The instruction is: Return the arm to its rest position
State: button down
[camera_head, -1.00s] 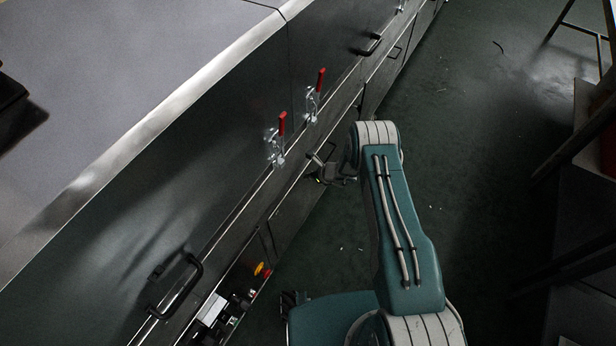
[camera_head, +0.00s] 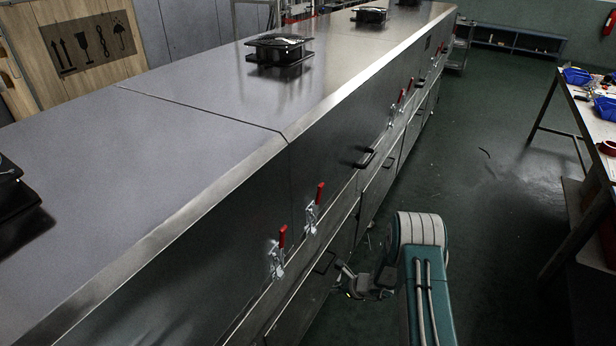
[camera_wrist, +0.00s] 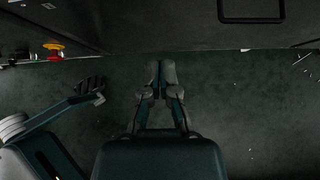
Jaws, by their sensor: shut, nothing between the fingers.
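My gripper (camera_wrist: 159,80) shows in the wrist view with its two fingers together and nothing between them. It hangs over the dark green floor (camera_wrist: 225,110), apart from the dryer front at the top of that view. In the head view my gripper (camera_head: 350,283) is small and partly dark, low beside the front of the tunnel dryer (camera_head: 290,200). My teal and white arm reaches up from the bottom edge and bends at a white-banded joint. The arm's base is out of the head view.
Red-handled toggle clamps (camera_head: 280,250) and a black handle (camera_head: 366,158) stick out from the dryer front. A yellow and red button (camera_wrist: 54,50) shows at the wrist view's upper left. A workbench (camera_head: 590,110) with blue bins stands at right.

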jog(key=s+a+r+n+g, duration=0.1)
jog(key=s+a+r+n, duration=0.35)
jog(key=r, duration=1.25)
jog(key=s+d+r+n+g, duration=0.15)
jog(key=r+n, duration=0.65)
jog(key=r, duration=0.8)
jog(key=s+r+n+h, duration=0.3)
jog(key=s+r+n, duration=0.4)
jog(key=s+r, duration=0.45)
jog(key=s+d+r+n+t+h, duration=0.1)
jog(key=s+d+r+n+h, duration=0.1)
jog(key=s, duration=0.5)
jog(key=s+d+r+n+t+h, duration=0.2)
jog(key=s+d+r+n, duration=0.1)
jog(key=s, duration=0.5)
